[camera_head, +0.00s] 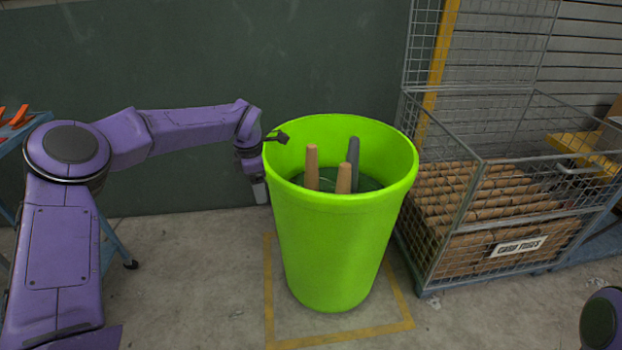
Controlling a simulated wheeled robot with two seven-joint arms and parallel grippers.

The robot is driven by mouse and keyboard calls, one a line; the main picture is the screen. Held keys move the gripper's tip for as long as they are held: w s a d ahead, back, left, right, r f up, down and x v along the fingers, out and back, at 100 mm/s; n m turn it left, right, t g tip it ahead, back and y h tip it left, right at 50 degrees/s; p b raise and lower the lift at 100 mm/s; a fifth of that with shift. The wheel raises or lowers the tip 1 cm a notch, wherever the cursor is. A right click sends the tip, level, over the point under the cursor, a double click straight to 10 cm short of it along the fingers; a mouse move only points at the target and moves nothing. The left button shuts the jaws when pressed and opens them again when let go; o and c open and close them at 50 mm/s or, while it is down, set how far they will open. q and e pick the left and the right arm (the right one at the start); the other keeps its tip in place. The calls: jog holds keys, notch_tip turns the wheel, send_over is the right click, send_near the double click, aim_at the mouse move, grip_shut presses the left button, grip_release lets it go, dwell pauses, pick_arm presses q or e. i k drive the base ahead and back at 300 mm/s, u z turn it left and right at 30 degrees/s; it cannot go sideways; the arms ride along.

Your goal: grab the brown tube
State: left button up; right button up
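A bright green bin (335,245) stands on the floor in the middle. Two brown tubes stick up inside it: one brown tube (312,165) on the left and a shorter-looking brown tube (344,179) in the middle. A grey tube (353,158) stands behind them to the right. Their lower ends are hidden by the bin wall. My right gripper is out of view.
A wire mesh crate (436,250) with a white label stands right of the bin, filled with many stacked brown tubes (490,190). A dark green wall (200,60) is behind. Yellow floor tape (345,339) surrounds the bin. A blue stand with orange items (18,116) is at left.

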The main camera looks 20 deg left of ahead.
aim_at(311, 180)
jog(key=z, duration=0.05)
jog(key=i, duration=1)
jog(key=u, duration=0.05)
